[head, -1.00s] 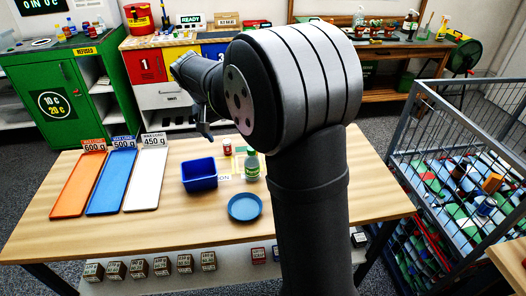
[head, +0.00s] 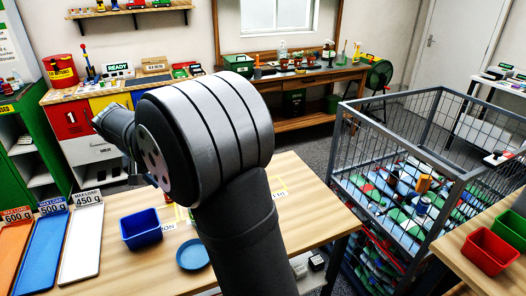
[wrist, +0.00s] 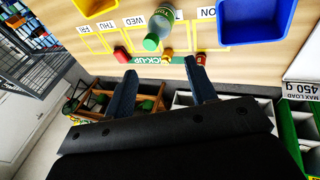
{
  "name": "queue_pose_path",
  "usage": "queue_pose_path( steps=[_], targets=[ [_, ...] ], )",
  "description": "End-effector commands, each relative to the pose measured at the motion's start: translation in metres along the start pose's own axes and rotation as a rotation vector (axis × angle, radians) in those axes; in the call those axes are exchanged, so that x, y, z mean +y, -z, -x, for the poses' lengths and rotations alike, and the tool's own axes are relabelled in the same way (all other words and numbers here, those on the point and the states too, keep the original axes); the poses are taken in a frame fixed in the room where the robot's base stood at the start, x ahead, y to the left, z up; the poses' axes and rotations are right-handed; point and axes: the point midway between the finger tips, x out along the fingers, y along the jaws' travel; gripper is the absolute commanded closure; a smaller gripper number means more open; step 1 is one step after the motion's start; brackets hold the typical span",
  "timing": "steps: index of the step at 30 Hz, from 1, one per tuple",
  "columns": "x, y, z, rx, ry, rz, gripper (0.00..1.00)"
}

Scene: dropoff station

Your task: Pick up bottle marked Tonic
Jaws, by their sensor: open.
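A bottle with a green cap and a green label (wrist: 160,27) stands on the wooden table at the top middle of the wrist view.
Small red-capped containers (wrist: 121,54) stand near the bottle, by day-marked yellow outlines. A blue bin (head: 141,229) and a blue plate (head: 193,255) are on the table. Load trays (head: 81,246) lie left. A wire cage (head: 400,110) and red bin (head: 490,252) are right.

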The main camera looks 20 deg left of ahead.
Motion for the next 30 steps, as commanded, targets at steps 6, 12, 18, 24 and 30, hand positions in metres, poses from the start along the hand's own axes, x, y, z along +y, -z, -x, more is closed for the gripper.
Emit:
queue_pose_path(
  steps=[6,12,18,24,30],
  targets=[
    [0.0,0.0,0.0,0.0,0.0,0.0,0.48],
    [0.016,0.009,0.0,-0.046,0.047,0.05,0.48],
    [0.053,0.028,0.005,-0.119,0.206,0.217,0.48],
    [0.08,0.041,0.013,-0.121,0.349,0.363,0.48],
    [0.083,0.043,0.007,-0.114,0.39,0.412,0.48]
  ],
)
